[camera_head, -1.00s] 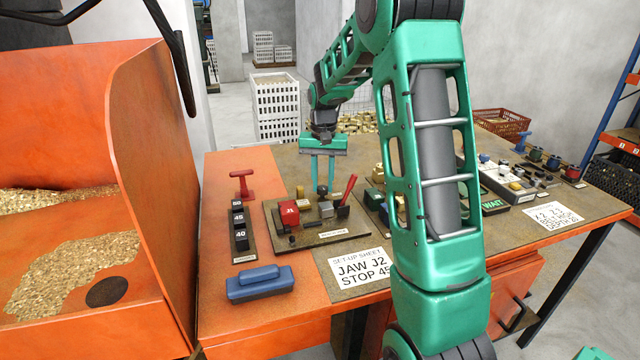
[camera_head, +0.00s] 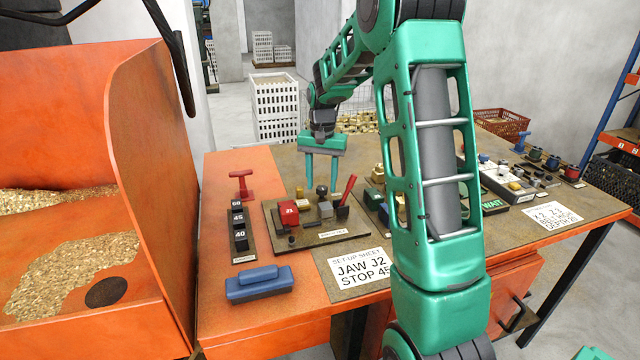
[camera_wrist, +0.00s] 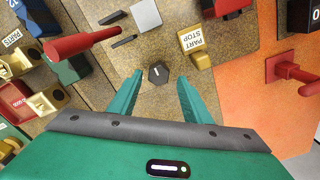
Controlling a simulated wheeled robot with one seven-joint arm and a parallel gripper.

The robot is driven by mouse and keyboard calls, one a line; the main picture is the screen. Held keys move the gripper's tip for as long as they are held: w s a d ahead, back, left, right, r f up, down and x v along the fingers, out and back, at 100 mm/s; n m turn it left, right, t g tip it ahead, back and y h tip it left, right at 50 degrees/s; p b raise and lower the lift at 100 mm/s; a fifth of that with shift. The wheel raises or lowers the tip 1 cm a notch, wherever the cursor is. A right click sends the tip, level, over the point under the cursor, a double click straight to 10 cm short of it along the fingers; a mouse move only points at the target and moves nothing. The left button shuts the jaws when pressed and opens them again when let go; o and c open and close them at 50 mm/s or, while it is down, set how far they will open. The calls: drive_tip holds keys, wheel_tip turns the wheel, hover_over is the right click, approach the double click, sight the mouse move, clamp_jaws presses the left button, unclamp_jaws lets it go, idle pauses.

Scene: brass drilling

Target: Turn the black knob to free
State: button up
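The black knob (camera_wrist: 158,73) is a dark hexagonal piece with a short pale mark on top. It stands on the brown fixture plate (camera_wrist: 160,110). In the head view a dark knob (camera_head: 322,190) shows at the back of the plate. My gripper (camera_head: 319,183) is open and empty, pointing down, with its tips above and behind the knob. In the wrist view the knob shows in the gap between the two green fingers, a little beyond the tips of my gripper (camera_wrist: 158,82). I see no contact with the knob.
A red lever (camera_head: 347,188) rises just right of the knob, and a red block (camera_head: 288,214) sits to its left. A PART STOP block (camera_wrist: 195,42) is close to one finger. A red T-handle (camera_head: 241,183) and a blue block (camera_head: 259,283) stand further left.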

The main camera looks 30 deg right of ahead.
sight(322, 186)
drive_tip(key=shift+s, duration=0.1)
wheel_tip(322, 186, up, 11)
drive_tip(key=shift+f, duration=0.15)
idle(0.5)
idle(0.4)
drive_tip(key=s+a+f+n, duration=0.1)
drive_tip(key=s+f, duration=0.1)
drive_tip(key=s, duration=1)
drive_tip(key=s+a+f+n, duration=0.1)
drive_tip(key=s+a+f, duration=0.1)
drive_tip(key=s, duration=1)
drive_tip(key=s+a+f+n, duration=0.1)
drive_tip(key=s+a, duration=0.1)
drive_tip(key=s, duration=1.1)
drive_tip(key=shift+a+f, duration=0.15)
drive_tip(key=shift+f, duration=0.25)
drive_tip(key=shift+w, duration=0.1)
